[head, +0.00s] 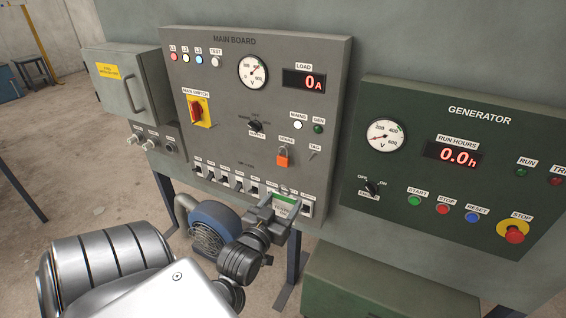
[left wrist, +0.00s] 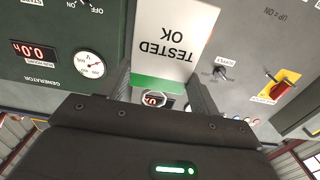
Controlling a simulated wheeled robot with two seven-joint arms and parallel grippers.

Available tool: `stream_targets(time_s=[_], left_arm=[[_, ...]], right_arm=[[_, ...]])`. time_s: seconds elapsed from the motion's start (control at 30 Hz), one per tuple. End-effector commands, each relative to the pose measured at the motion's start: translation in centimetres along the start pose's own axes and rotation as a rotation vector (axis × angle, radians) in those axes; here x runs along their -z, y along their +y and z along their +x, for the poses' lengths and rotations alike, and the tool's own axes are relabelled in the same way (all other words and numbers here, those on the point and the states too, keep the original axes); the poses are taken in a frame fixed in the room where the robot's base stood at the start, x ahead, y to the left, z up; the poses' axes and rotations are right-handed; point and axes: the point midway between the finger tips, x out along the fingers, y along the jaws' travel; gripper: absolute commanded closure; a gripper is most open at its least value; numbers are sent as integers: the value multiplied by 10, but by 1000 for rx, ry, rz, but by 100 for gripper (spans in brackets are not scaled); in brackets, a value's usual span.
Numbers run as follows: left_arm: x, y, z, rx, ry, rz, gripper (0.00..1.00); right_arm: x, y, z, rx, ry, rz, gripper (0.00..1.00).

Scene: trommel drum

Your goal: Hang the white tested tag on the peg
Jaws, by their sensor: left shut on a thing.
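The white tag (head: 280,209) has a green band and is held in front of the lower right of the main board. In the left wrist view the tag (left wrist: 172,35) reads "TESTED OK" upside down, and a pale ring shows at its green end. My left gripper (head: 283,204) is shut on the tag; its two fingers flank the green band in the left wrist view (left wrist: 162,84). The peg (head: 311,155) is a small stub under the "TAG" label on the main board, above and right of the tag. My right gripper is out of view.
An orange padlock (head: 283,157) hangs left of the peg. A row of breaker switches (head: 225,181) lies along the board's lower edge, behind the gripper. The green generator panel (head: 350,185) stands out to the right. A blue motor (head: 214,228) sits below the board.

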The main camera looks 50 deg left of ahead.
Motion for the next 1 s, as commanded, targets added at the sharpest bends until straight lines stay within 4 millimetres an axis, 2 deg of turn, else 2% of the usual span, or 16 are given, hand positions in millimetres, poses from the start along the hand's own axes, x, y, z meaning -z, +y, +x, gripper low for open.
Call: stream_targets(time_s=[1.0], left_arm=[[0, 0, -32, 1, 0, 0, 59]], right_arm=[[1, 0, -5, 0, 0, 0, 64]])
